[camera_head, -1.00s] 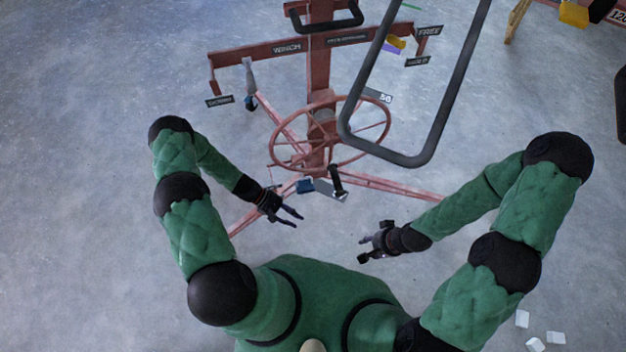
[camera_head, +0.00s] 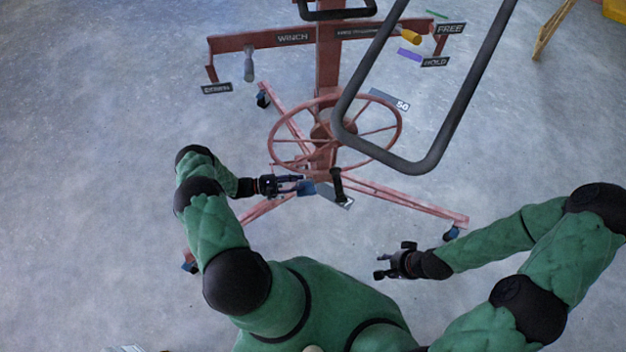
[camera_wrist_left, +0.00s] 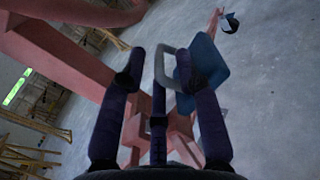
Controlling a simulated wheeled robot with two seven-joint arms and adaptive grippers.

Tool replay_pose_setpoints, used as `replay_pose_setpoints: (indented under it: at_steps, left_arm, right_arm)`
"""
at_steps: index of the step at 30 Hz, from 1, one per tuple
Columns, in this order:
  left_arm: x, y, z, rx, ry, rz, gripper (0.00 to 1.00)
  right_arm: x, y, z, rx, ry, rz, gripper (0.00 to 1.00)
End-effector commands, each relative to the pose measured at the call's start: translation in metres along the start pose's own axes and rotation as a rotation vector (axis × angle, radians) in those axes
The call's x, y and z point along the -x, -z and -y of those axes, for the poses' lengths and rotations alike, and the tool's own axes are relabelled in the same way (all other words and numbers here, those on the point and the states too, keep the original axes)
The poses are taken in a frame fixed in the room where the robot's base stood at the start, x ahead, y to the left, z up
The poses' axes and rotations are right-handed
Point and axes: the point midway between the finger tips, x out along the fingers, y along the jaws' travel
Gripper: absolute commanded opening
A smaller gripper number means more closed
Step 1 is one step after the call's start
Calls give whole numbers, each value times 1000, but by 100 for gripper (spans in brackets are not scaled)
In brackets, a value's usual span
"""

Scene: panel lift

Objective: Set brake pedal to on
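A red panel lift (camera_head: 328,60) stands ahead of me with its handwheel (camera_head: 275,140). Low on it, in the head view, are a small blue plate (camera_head: 308,188) and a black lever (camera_head: 337,182) beside a grey label plate (camera_head: 338,199); which one is the brake pedal is not clear. My left gripper (camera_head: 297,184) is open with its tips at the blue plate. In the left wrist view its fingers (camera_wrist_left: 160,72) stand apart around a grey loop, and the blue plate (camera_wrist_left: 211,65) is partly behind the right finger. Contact cannot be told. My right gripper (camera_head: 382,267) is open and empty.
A dark tubular frame (camera_head: 410,165) rises at the right of the lift, above the handwheel. Red legs (camera_head: 420,203) with casters (camera_head: 451,233) spread over the floor. A yellow handle (camera_head: 411,37) sits by the FREE and HOLD signs.

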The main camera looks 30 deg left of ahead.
Motion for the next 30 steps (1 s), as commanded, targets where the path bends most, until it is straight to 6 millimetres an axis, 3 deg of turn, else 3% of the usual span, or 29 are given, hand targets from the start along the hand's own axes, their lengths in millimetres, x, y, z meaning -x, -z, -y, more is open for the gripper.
replay_pose_setpoints:
  at_steps: [3,9,22,23,26,30]
  left_arm:
    - [-22,0,1,2,2,2,33]
    - [-46,0,1,0,2,1,33]
    - [-56,0,0,1,0,-1,33]
    - [-56,0,0,1,0,-1,30]
    - [-56,0,0,1,1,-1,2]
    - [-56,0,0,0,0,-1,0]
  right_arm:
    - [-4,0,-1,0,0,0,40]
    - [-7,0,-2,0,0,0,40]
    - [-7,0,-3,0,0,0,40]
    - [-7,0,-3,0,0,0,40]
    - [-7,0,-3,0,0,0,40]
    - [-7,0,-3,0,0,0,40]
